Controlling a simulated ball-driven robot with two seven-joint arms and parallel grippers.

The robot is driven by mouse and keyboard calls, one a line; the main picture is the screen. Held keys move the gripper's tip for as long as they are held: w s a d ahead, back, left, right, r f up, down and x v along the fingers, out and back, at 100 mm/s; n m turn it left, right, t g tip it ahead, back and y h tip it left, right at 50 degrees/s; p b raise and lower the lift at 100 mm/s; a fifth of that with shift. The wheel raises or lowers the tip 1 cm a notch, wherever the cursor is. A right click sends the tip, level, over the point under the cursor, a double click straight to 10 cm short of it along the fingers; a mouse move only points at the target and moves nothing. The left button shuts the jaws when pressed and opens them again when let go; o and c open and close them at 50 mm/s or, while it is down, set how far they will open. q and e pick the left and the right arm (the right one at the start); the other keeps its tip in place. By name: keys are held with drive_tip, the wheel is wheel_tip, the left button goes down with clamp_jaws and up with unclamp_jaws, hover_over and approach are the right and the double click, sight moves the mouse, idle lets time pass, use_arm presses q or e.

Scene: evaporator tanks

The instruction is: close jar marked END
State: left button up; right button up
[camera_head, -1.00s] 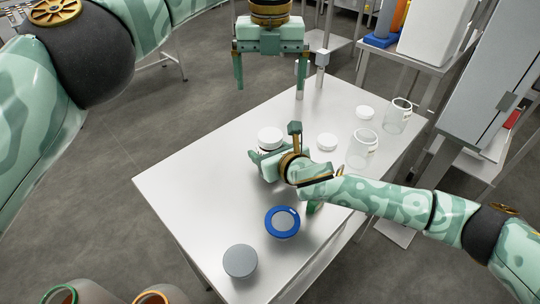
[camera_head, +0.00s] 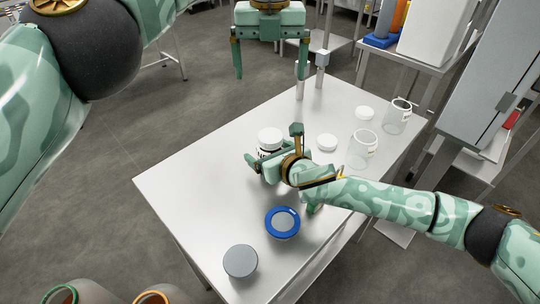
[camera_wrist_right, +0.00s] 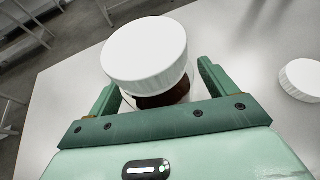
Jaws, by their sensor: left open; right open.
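A jar with dark contents (camera_wrist_right: 165,97) stands on the table under a white ribbed lid (camera_wrist_right: 146,52). The lid also shows in the head view (camera_head: 270,136). I cannot tell whether it is screwed down. My right gripper (camera_wrist_right: 160,78) is open, with one finger on each side of the jar, below the lid; no clear grip shows. In the head view this gripper hides much of the jar. No END marking is readable. My left gripper (camera_head: 271,74) is open and empty, hanging beyond the table's far edge in the picture.
Two open clear jars (camera_head: 363,149) (camera_head: 398,116) and two loose white lids (camera_head: 327,142) (camera_head: 365,113) are on the right of the table (camera_head: 190,180). A blue-rimmed disc (camera_head: 282,222) and a grey disc (camera_head: 240,261) are nearer. The table's left side is clear.

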use_arm(q)
wheel_tip(320, 180, up, 9)
drive_tip(key=s+p, duration=0.1)
drive_tip(key=p, duration=0.5)
drive_tip(key=shift+s+r+t, duration=0.15)
drive_tip(key=shift+s+t, duration=0.15)
drive_tip(key=shift+s, duration=0.05)
use_arm(e)
drive_tip(key=v, duration=1.5)
drive_tip(key=shift+s+d, duration=0.2)
drive_tip(key=shift+s, duration=0.05)
